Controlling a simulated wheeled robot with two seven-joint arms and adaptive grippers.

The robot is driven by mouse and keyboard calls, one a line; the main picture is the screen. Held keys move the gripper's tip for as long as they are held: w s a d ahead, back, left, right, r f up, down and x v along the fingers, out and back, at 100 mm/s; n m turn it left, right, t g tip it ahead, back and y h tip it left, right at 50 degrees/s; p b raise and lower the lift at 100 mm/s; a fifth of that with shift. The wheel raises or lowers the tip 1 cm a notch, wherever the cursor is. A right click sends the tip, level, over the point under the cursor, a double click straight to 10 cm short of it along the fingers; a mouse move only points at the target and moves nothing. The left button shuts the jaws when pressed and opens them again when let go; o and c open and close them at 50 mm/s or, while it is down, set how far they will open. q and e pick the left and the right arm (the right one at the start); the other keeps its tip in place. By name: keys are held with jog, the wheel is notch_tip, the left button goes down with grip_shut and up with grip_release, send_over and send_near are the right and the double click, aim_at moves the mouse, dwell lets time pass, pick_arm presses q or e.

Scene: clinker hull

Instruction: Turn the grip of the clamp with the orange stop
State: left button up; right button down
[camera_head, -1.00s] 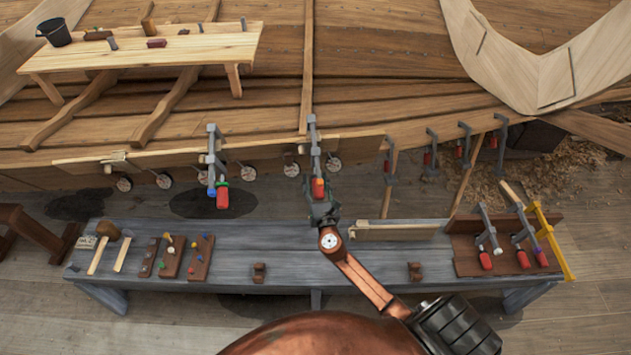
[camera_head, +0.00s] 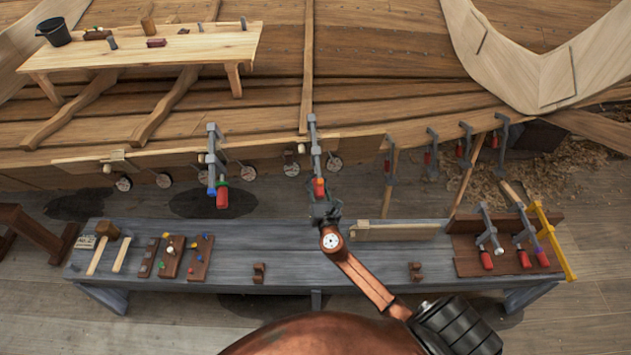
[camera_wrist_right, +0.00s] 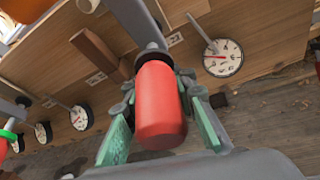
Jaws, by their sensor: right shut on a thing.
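A grey bar clamp (camera_head: 315,150) hangs upright on the hull's lower plank edge, near the middle of the head view. Its red grip (camera_head: 319,188) is at the bottom, with a small orange patch just above it that is too small to make out well. My right gripper (camera_head: 322,208) comes up from below and is shut on this red grip. In the right wrist view, the red grip (camera_wrist_right: 160,105) sits between the green finger pads of the right gripper (camera_wrist_right: 160,125). My left gripper is not in view.
A second clamp (camera_head: 212,160) with a red grip, blue and green marks hangs to the left. Round dials (camera_head: 291,170) line the plank edge. More clamps hang at right. A grey bench (camera_head: 330,265) below carries tools and a rack of clamps (camera_head: 505,250).

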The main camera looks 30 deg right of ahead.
pick_arm(q)
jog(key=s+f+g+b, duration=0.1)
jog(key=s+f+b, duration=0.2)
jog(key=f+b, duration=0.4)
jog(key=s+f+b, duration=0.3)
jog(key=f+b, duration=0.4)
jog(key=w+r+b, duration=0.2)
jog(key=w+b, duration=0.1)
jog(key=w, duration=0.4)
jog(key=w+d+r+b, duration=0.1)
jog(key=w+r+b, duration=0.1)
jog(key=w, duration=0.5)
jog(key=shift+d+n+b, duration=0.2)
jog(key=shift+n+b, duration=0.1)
jog(key=shift+b, duration=0.1)
pick_arm(e)
jog(key=shift+a+r+m+t+y, duration=0.25)
jog(key=shift+m+t+y, duration=0.6)
jog(key=shift+m, duration=0.8)
jog(key=shift+a+r+m+t+y, duration=0.3)
jog(key=shift+m+t+y, duration=0.55)
jog(key=shift+m, duration=0.75)
jog(key=shift+a+r+m+t+y, duration=0.1)
jog(key=shift+a+m+t+y, duration=0.4)
jog(key=shift+m+y, duration=0.85)
